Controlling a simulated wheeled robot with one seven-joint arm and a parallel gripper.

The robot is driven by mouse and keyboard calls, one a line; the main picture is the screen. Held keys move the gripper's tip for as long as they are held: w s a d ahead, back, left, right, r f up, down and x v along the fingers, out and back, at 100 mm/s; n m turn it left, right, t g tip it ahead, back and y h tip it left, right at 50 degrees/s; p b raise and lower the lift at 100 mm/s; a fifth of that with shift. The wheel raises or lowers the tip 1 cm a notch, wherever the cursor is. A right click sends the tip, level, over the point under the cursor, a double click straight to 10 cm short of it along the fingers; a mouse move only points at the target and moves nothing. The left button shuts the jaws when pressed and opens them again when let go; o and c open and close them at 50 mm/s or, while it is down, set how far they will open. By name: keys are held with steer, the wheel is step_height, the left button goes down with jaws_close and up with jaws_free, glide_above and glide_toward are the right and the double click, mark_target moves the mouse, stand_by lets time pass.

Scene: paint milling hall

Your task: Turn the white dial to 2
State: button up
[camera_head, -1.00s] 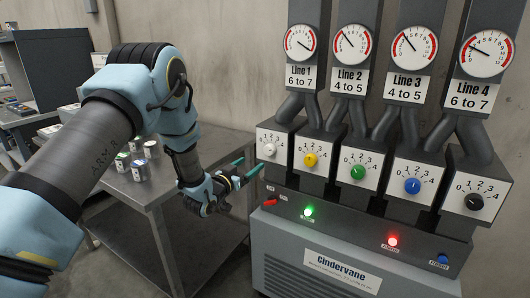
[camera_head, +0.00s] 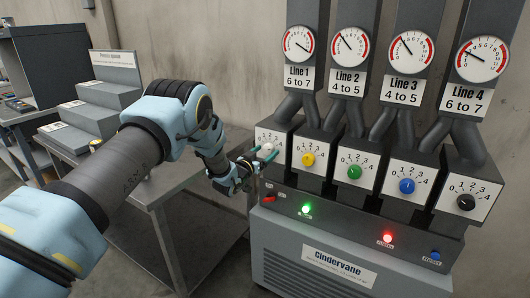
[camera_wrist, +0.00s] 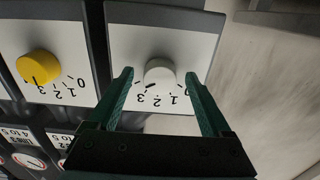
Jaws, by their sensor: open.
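The white dial (camera_head: 265,146) sits on the leftmost panel, under the gauge labelled Line 1, 6 to 7. It also shows in the wrist view (camera_wrist: 159,73), where the picture is upside down and its printed scale is partly hidden. A dark mark shows at the dial's lower left there, near the printed 2 to 3; the exact setting is hard to read. My gripper (camera_head: 266,159) is at this panel. In the wrist view its two green fingers (camera_wrist: 160,88) are apart, one on each side of the white dial, with visible gaps.
The yellow dial (camera_wrist: 38,67) is close beside the white one. Green (camera_head: 354,172), blue (camera_head: 407,186) and black (camera_head: 466,202) dials follow to the right. A red switch (camera_head: 269,197) and a lit green button (camera_head: 307,209) lie below. A metal table (camera_head: 150,190) stands left.

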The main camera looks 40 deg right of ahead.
steer(key=shift+c, duration=0.2)
jaws_close()
stand_by(0.4)
steer(key=shift+f+b, duration=0.1)
steer(key=shift+b, duration=0.25)
steer(key=shift+f+n+b, duration=0.2)
steer(key=shift+n+b, duration=0.7)
steer(key=shift+b, duration=0.3)
steer(key=n+b, duration=0.3)
steer(key=b, duration=0.1)
steer(key=shift+n+b, duration=0.3)
steer(key=n+b, duration=0.2)
steer(key=shift+n+b, duration=0.3)
steer(key=shift+b, duration=0.1)
steer(key=shift+s+r+n+b, duration=0.1)
steer(key=shift+r+n+b, duration=0.05)
steer(key=shift+n+b, duration=0.7)
steer(key=shift+r+n+b, duration=0.1)
steer(key=shift+n+b, duration=0.6)
steer(key=shift+n, duration=0.25)
